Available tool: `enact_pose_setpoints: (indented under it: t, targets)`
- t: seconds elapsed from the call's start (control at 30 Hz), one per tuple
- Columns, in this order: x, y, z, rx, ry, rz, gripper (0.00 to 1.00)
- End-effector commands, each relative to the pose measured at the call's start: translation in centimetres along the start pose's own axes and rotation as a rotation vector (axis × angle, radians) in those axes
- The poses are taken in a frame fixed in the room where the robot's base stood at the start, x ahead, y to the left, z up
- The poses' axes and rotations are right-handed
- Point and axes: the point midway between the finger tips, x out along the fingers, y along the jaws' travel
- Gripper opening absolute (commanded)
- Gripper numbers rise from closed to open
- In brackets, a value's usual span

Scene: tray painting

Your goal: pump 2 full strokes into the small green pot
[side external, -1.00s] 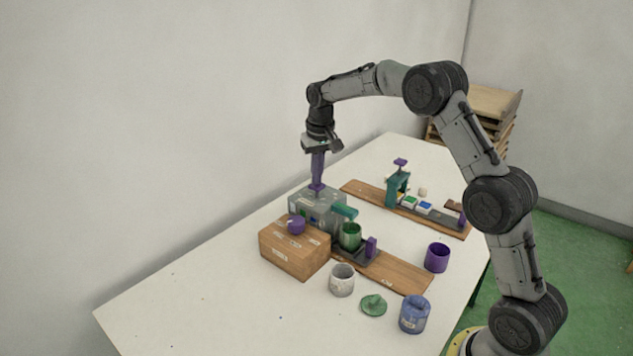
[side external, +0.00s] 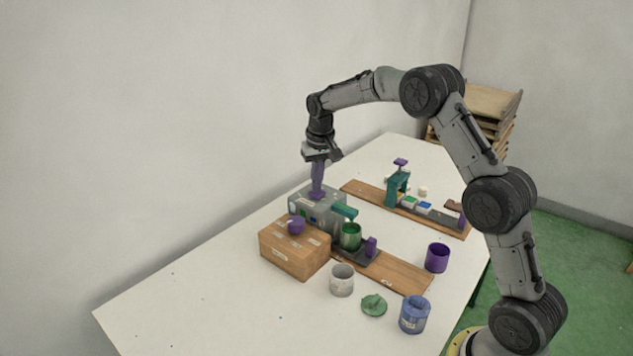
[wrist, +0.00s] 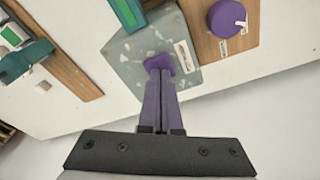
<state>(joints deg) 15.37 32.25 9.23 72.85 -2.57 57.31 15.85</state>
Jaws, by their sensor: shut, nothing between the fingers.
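The small green pot (side external: 350,236) stands open on a dark slide on a wooden board, under the teal spout (side external: 344,211) of the grey speckled pump box (side external: 304,207). The box also shows in the wrist view (wrist: 140,55). My gripper (side external: 317,193) has long purple fingers and is shut and empty. Its tips are over the top of the box, at a purple pump knob (wrist: 159,63). The tips appear to touch the knob; how far it is pressed I cannot tell. A green lid (side external: 373,305) lies on the table at the front.
A wooden box (side external: 294,252) with a purple knob (side external: 296,225) stands in front of the pump. A white pot (side external: 342,280), a blue pot (side external: 414,314) and a purple pot (side external: 437,257) stand nearby. A teal stamp stand (side external: 398,187) is behind. The table's left front is clear.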

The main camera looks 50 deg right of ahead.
Motion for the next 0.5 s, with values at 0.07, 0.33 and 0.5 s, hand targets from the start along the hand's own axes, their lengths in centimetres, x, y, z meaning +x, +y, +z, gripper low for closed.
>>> enact_pose_setpoints:
  t: [0.07, 0.33, 0.5]
  targets:
    - [0.2, 0.0, 0.1, 0.000, -0.005, 0.001, 0.00]
    - [-0.3, 0.0, 0.0, 0.000, -0.005, 0.001, 0.00]
    - [-1.1, 0.0, -0.1, 0.000, -0.004, 0.001, 0.00]
